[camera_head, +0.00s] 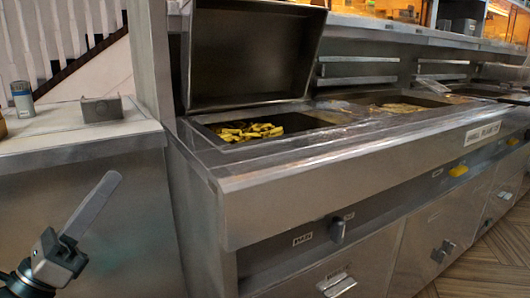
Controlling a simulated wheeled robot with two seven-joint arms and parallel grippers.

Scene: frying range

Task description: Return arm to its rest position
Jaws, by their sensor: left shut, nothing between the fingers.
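My left gripper (92,208) shows at the lower left, its arm coming in from the bottom left corner. Its fingers are together, pointing up and to the right, with nothing between them. It is in front of the grey side cabinet, apart from the fryer. My right gripper is not in view.
The steel frying range (300,190) fills the middle and right, its near lid (255,55) raised over a well of yellow fries (250,131). A counter (85,127) at left holds a cylindrical container (22,99) and a small metal box (102,109). Wooden floor shows at lower right.

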